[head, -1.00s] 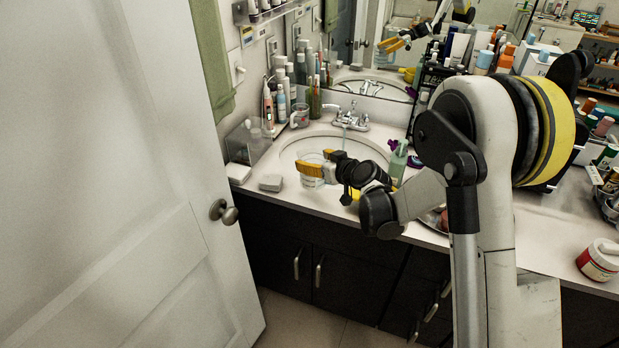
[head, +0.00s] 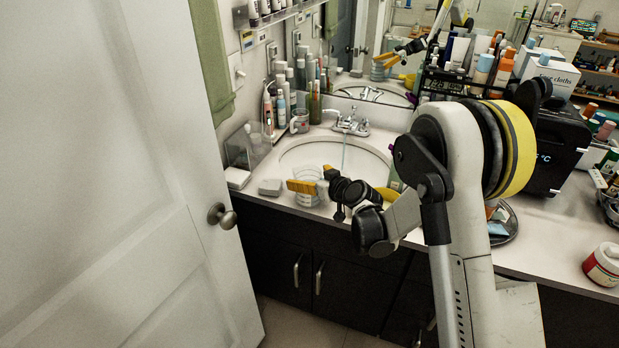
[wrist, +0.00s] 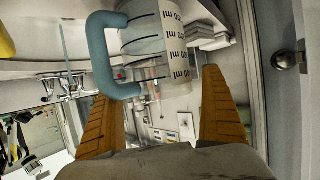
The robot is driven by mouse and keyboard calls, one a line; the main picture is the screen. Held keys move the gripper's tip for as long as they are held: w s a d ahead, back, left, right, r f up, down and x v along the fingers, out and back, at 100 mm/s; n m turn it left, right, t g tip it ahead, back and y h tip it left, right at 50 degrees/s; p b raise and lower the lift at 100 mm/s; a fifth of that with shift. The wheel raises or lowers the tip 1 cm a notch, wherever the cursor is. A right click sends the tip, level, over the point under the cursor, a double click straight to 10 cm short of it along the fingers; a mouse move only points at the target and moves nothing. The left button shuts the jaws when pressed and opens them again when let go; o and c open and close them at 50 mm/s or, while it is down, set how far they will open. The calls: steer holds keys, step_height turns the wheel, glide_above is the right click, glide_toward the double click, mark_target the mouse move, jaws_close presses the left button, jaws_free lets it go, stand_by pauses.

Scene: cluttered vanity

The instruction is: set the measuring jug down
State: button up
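The measuring jug (head: 308,199) is clear with a teal handle and black ml marks. It is upright at the front-left rim of the sink, partly hidden behind my orange fingers. My gripper (head: 300,187) reaches in from the right, level with the jug's upper part. In the wrist view, which is upside down, the jug (wrist: 147,42) appears between and beyond the spread fingers of my gripper (wrist: 160,84). Gaps show beside it, so the gripper looks open. The jug's base is cut off there, and its contact with the counter is hard to see.
The sink (head: 355,150) lies behind, with water running from the faucet (head: 348,122). A white soap-like block (head: 270,187) sits close left of the jug. The open door (head: 130,180) fills the left. Bottles crowd the back corner.

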steer(key=shift+r, duration=0.2)
steer(key=shift+s+d+r+p, duration=0.15)
steer(key=shift+s+d+p, duration=0.05)
steer(key=shift+s+p, duration=0.1)
steer(key=s+d+r+m+g+h+p, duration=0.1)
steer(key=s+d+r, duration=0.3)
steer(key=s+r, duration=0.15)
steer(key=s+d+r+p, duration=0.1)
steer(key=s+d+r, duration=0.3)
steer(key=s, duration=0.3)
steer(key=s+d+r+m+g+h, duration=0.1)
steer(key=s+d+r+m+h, duration=0.2)
steer(key=s, duration=1)
steer(key=s+d+r+m+g+h, duration=0.2)
steer(key=s+d+r+h, duration=0.1)
steer(key=s+d, duration=0.7)
steer(key=s, duration=0.3)
steer(key=shift+r+m, duration=0.2)
steer(key=shift+m, duration=0.2)
steer(key=shift+w+a, duration=0.1)
